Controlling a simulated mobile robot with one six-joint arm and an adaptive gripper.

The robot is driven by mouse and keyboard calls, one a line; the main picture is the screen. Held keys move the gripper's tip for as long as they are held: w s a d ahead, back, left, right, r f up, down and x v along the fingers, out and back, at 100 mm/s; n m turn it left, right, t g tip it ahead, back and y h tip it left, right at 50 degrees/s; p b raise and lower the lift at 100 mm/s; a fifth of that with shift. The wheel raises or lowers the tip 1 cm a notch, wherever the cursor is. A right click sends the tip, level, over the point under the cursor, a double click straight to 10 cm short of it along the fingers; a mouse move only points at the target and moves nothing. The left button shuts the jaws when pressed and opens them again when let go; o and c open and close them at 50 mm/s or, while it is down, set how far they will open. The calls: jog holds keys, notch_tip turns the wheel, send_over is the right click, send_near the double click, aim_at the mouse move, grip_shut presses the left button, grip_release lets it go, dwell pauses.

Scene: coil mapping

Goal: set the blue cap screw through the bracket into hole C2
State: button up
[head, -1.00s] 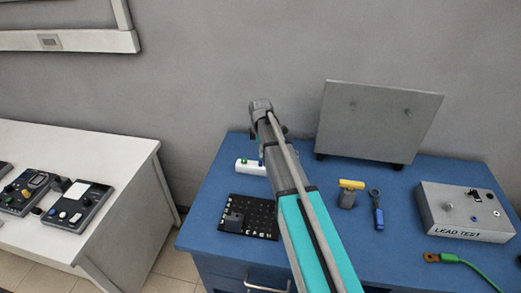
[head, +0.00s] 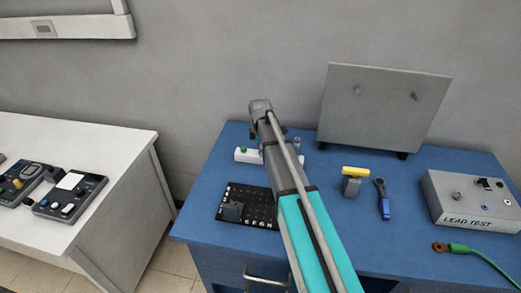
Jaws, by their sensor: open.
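The black hole plate (head: 262,199) lies on the blue bench, with small pale marks along its edges. A small grey block that looks like the bracket (head: 232,211) sits at its front left. A white holder (head: 242,157) with a green-topped piece (head: 243,149) stands behind the plate, partly hidden by my arm. I cannot make out the blue cap screw; it may be behind my arm. My gripper (head: 283,131) is only partly seen past the arm's end, above the holder area. It is open, and its fingertips are not clear.
A yellow-topped grey tool (head: 352,181) and a blue-handled ring tool (head: 382,199) lie right of my arm. The LEAD TEST box (head: 470,200) and a green lead (head: 478,253) are farther right. A grey panel (head: 382,110) stands behind. A white table (head: 100,150) is at left.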

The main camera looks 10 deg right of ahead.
jog(key=shift+f, duration=0.1)
grip_shut()
dwell(0.7)
jog(key=shift+r+p, duration=1.75)
dwell(0.7)
jog(key=shift+r+p, duration=1.65)
jog(key=shift+s, duration=0.1)
